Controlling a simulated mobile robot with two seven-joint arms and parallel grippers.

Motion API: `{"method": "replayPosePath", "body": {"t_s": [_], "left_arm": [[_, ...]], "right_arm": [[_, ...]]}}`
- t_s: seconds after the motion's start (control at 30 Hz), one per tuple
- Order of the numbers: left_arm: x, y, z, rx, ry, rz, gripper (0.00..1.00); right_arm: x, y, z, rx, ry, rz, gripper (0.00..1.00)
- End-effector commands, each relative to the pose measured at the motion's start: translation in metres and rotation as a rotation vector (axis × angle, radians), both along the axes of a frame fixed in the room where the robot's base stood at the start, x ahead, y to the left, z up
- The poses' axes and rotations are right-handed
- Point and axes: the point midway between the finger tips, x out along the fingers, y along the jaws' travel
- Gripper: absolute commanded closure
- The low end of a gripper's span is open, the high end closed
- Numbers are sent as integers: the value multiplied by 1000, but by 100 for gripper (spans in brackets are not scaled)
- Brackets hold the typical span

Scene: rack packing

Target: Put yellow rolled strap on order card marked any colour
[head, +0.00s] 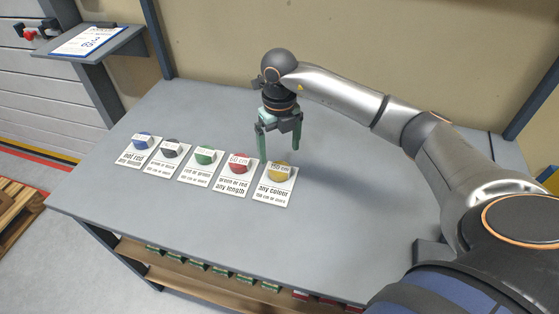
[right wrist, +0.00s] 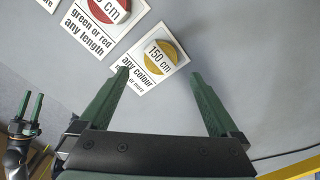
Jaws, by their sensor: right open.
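The yellow rolled strap (head: 280,171), labelled 150 cm, lies on the upper part of the order card marked any colour (head: 273,191), the rightmost of the row. In the right wrist view the yellow strap (right wrist: 160,56) and its card (right wrist: 137,80) show just ahead of the fingertips; the left finger hides part of the card's lower text. My right gripper (head: 277,158) is open and empty above the table, just behind the strap and apart from it. My left gripper (right wrist: 29,104) shows at the left edge of the right wrist view, its green fingers apart with nothing between them.
To the left, more cards carry a red strap (head: 239,162), a green strap (head: 206,155), a dark grey strap (head: 171,150) and a blue strap (head: 142,142). The grey table (head: 340,225) is bare right of the cards. A shelf (head: 200,281) below its front holds several small items.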

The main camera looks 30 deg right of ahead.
Motion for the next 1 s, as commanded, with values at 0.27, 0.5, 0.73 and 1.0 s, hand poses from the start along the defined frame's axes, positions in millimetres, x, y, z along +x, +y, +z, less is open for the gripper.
{"method": "replayPosePath", "body": {"t_s": [0.27,0.5,0.73,1.0], "left_arm": [[0,0,-2,0,0,0,50],[0,0,-2,0,0,0,50],[0,0,-2,0,0,0,50],[0,0,-2,0,0,0,50]], "right_arm": [[1,0,46,0,-2,0,2],[0,0,54,0,1,0,2],[0,0,53,0,0,1,2],[0,0,53,0,0,1,2]]}}
